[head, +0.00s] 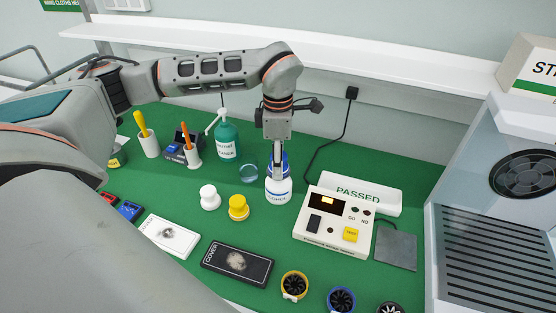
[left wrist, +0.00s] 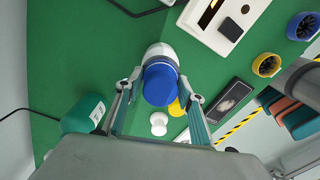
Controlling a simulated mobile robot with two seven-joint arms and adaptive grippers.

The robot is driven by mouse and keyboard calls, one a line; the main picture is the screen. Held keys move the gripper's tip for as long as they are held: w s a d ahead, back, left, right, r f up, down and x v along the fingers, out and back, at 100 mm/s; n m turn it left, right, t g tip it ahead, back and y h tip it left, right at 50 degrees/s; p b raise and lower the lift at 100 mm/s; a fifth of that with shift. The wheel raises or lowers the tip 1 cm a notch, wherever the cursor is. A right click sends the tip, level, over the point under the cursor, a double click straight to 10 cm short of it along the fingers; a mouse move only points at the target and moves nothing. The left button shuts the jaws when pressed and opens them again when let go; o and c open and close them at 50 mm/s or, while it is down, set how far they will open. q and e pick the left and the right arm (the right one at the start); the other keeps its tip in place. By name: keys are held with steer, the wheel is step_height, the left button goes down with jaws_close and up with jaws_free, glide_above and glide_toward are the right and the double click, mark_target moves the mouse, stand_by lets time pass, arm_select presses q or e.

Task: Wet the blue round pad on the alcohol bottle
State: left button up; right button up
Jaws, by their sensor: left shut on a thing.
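The alcohol bottle (head: 278,193), white with a blue band and small lettering, stands on the green mat. My left gripper (head: 278,172) points straight down above it and is shut on the blue round pad (head: 285,160). In the left wrist view the blue pad (left wrist: 160,86) sits between the two fingers, over the white bottle (left wrist: 158,51). Pad and bottle top overlap in both views; whether they press together is hard to tell. A white round pad (head: 209,197) and a yellow round pad (head: 238,208) stand on the mat left of the bottle. My right gripper is out of view.
A tester box (head: 333,222) stands to the right. White and black cover plates (head: 236,263) and small fans (head: 294,286) lie in front. A white shelf (head: 330,55) runs behind.

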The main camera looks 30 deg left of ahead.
arm_select(q)
steer(key=shift+f, duration=0.35)
stand_by(0.7)
steer(key=shift+r+p, duration=0.4)
steer(key=shift+r, duration=3.15)
steer(key=m, duration=0.2)
steer(key=d+m, duration=0.1)
steer(key=m, duration=0.1)
steer(key=s+d+f+m, duration=0.1)
steer(key=m, duration=0.1)
steer(key=s+d+f+m, duration=0.2)
steer(key=d+m, duration=0.3)
steer(key=m, duration=1.3)
steer(key=shift+s+f, duration=0.3)
steer(key=shift+s, duration=0.1)
